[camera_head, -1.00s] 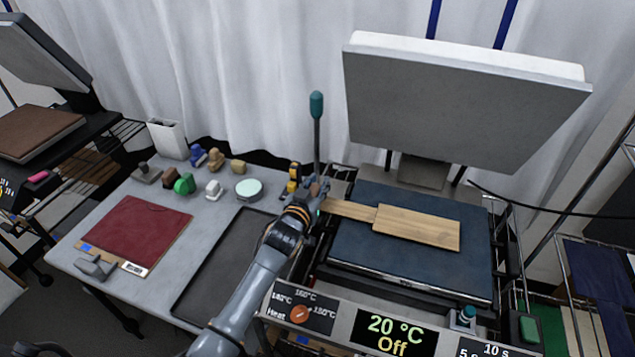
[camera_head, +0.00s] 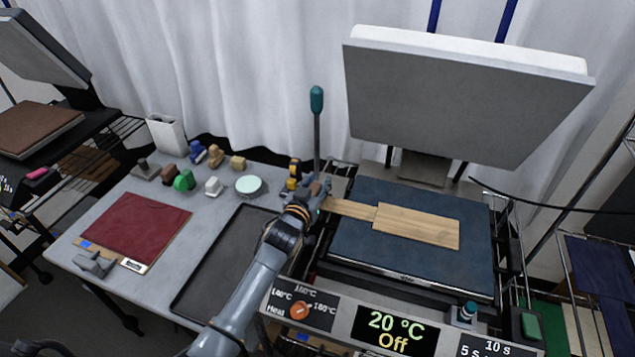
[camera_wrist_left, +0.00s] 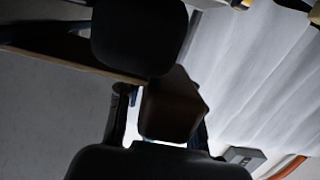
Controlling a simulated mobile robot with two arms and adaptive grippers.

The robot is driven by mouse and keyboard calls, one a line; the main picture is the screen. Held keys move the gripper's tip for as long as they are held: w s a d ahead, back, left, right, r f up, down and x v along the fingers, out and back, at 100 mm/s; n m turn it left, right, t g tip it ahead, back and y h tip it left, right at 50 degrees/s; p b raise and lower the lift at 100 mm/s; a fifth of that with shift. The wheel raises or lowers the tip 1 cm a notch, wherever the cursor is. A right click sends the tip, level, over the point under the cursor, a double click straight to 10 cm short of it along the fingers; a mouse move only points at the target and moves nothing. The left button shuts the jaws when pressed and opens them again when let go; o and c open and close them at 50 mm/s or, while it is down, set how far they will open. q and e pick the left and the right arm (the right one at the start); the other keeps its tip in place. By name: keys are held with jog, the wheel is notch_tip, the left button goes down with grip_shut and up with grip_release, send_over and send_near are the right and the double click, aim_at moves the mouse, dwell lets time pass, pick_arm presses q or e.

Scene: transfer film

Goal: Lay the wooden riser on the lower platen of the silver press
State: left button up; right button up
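The wooden riser (camera_head: 418,226) is a pale paddle-shaped board with a narrow handle pointing left. It is over the dark blue lower platen (camera_head: 410,265) of the silver press, appearing flat; I cannot tell whether it touches or hovers slightly. My left gripper (camera_head: 324,198) is at the handle's left end, beside the platen's left edge. In the left wrist view, the dark fingers (camera_wrist_left: 150,95) close around a dark brown block, apparently the shaded handle (camera_wrist_left: 172,105). The press's upper platen (camera_head: 460,100) is raised. My right gripper is not in view.
An upright lever with a teal knob (camera_head: 316,100) stands just behind my left gripper. The control panel (camera_head: 390,332) reads 20 °C, Off. The left table holds a black tray (camera_head: 222,270), a red sheet (camera_head: 135,228) and several stamps. A rack (camera_head: 600,262) stands right.

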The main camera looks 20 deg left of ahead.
pick_arm(q)
jog(key=shift+o, duration=1.2)
